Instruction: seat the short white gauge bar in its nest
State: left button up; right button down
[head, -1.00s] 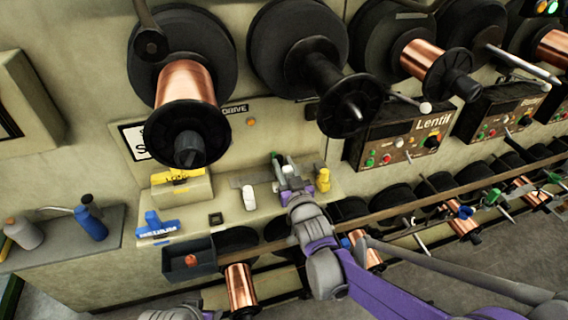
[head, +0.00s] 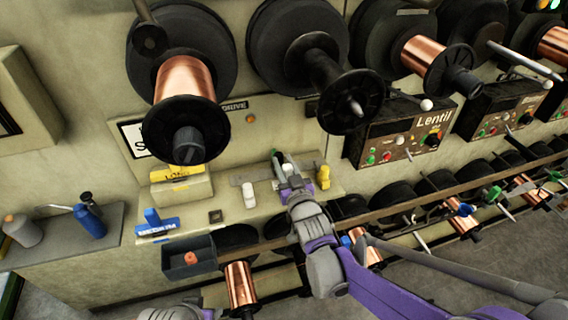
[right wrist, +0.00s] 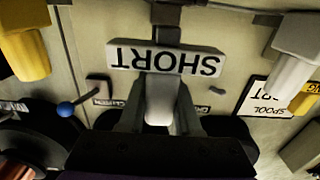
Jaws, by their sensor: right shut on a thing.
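My right gripper (head: 286,166) is over the shelf at the wall, between a white post and a yellow post. In the right wrist view its fingers (right wrist: 160,92) are shut on the pale stem of the short white gauge bar (right wrist: 122,56). The bar's face reads SHORT, upside down in that view. In the head view the gripper mostly hides the bar. A dark square fitting (right wrist: 165,13) shows just beyond the bar; I cannot tell whether it is the nest or whether the bar touches it.
The white post (head: 249,196) and yellow post (head: 323,177) flank the gripper. A blue MEDIUM bar (head: 155,225), a yellow LONG bar (head: 180,172) and a dark square (head: 216,217) are to the left. Large spools (head: 313,65) overhang the shelf. A dark bin (head: 207,262) hangs in front.

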jog(key=shift+f+b, duration=0.85)
jog(key=shift+f, duration=0.35)
jog(key=c, duration=0.5)
grip_release()
jog(key=v, duration=1)
jog(key=shift+s+d+r, duration=0.1)
jog(key=shift+s+d, duration=0.05)
jog(key=shift+s, duration=0.25)
jog(key=shift+d, duration=0.1)
